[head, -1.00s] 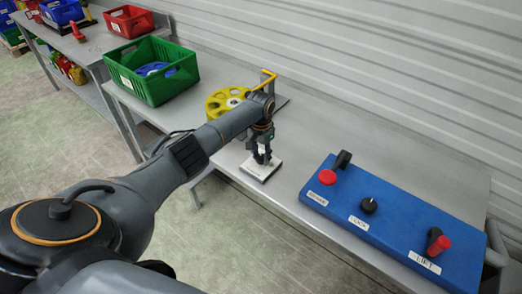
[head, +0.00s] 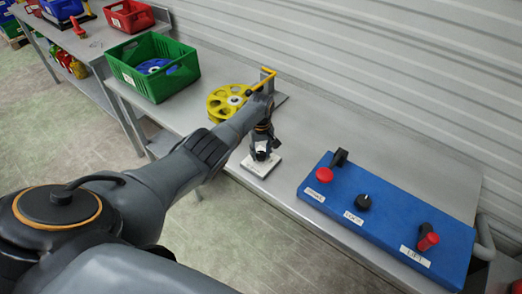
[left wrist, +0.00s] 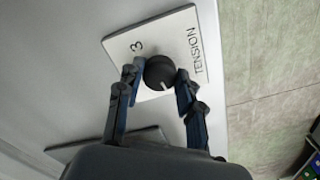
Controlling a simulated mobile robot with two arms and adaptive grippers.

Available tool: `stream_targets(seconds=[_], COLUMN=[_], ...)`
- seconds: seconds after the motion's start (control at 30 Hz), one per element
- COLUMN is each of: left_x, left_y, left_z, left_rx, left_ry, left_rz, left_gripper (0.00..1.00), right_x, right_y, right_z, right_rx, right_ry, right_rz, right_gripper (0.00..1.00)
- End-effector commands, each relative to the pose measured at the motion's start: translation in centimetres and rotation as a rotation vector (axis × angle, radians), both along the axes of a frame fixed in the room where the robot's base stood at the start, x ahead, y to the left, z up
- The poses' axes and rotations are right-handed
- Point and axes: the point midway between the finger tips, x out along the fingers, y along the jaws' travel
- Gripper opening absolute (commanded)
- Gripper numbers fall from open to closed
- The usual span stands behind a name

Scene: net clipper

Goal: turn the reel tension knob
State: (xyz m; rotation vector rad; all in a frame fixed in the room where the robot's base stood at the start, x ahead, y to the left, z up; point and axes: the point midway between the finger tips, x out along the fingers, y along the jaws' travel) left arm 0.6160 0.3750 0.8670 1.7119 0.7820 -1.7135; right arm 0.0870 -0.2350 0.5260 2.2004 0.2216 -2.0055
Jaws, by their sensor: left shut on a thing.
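The reel tension knob (left wrist: 160,72) is a round black knob with a white pointer line, on a white plate (left wrist: 122,50) marked "TENSION" and "3". My left gripper (left wrist: 158,78) is shut on the knob, with a finger on each side of it. In the head view my left gripper (head: 262,148) points down over the white plate (head: 252,168), and the knob is hidden behind it. The yellow reel (head: 222,104) stands on the table behind my left arm. My right gripper is not in view.
A blue control box (head: 395,235) with red buttons, a black knob and levers lies on the grey table to the right. A green crate (head: 122,72) stands at the back left. A yellow arm (head: 262,80) rises beside the reel. Bare table (head: 330,130) lies along the wall.

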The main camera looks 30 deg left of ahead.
Motion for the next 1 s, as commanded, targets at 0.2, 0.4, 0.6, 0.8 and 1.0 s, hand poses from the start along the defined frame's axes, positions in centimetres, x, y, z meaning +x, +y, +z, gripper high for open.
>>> stream_targets(seconds=[0.2,0.4,0.6,0.8,1.0], left_x=[0.08,0.10,0.07,0.10,0.09], left_y=[-0.04,-0.01,0.01,0.04,0.08], left_z=[0.16,0.14,0.10,0.09,0.08], left_rx=[-0.001,0.000,0.000,0.001,0.001], left_ry=[-0.001,-0.002,-0.001,-0.003,-0.003], left_rz=[0.200,0.353,0.464,0.526,0.548], left_gripper=[0.05,0.05,0.05,0.05,0.05], right_x=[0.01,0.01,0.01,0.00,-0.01], right_y=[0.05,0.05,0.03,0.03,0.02], right_z=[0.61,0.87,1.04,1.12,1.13], right_rx=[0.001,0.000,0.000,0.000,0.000], right_ry=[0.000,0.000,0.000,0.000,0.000], right_rz=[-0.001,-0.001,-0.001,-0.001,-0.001], right_gripper=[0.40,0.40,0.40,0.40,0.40])
